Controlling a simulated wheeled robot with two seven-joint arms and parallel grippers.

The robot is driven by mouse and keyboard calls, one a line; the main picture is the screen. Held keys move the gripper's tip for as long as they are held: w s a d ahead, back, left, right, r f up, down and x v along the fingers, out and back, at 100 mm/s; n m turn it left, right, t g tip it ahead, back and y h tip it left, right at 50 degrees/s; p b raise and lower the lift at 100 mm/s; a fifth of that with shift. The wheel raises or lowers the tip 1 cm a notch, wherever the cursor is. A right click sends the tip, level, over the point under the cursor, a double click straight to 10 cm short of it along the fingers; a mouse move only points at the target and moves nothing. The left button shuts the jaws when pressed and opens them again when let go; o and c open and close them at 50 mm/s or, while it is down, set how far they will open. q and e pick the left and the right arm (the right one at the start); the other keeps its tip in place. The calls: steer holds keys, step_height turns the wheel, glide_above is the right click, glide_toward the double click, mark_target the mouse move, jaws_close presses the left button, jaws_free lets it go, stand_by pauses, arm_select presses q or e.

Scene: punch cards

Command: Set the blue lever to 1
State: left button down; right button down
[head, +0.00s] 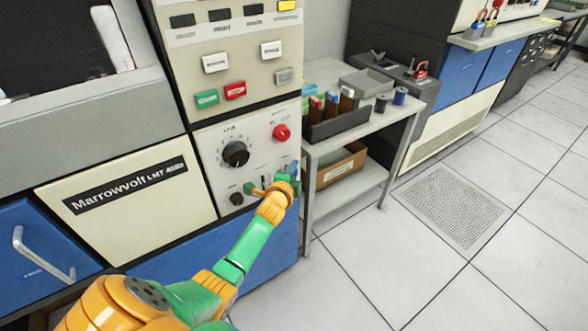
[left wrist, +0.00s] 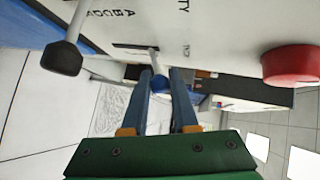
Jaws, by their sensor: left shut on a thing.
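The blue lever has a thin pale stem and a round blue knob (left wrist: 160,84) in the left wrist view. My left gripper (left wrist: 163,72) is shut on it, with the knob between the two dark blue fingers. In the head view my left gripper (head: 292,170) is at the lower right of the beige control panel (head: 212,142). There the gripper hides the lever. The number at which the lever stands cannot be read. My right gripper is not in view.
A black-knobbed lever (left wrist: 62,58) and a red knob (left wrist: 291,65) flank the gripper in the left wrist view. A black dial (head: 235,154) is on the same panel. A grey cart (head: 345,179) stands close to the right. Tiled floor beyond it is clear.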

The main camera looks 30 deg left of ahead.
arm_select(q)
steer(key=c, duration=0.7)
jaws_free()
steer(key=shift+w+r, duration=0.1)
steer(key=shift+s+d+r+p, duration=0.2)
steer(key=shift+s+p, duration=0.1)
steer(key=shift+s, duration=0.15)
steer(key=p+v, duration=0.1)
steer(key=v, duration=0.5)
steer(key=shift+a, duration=0.1)
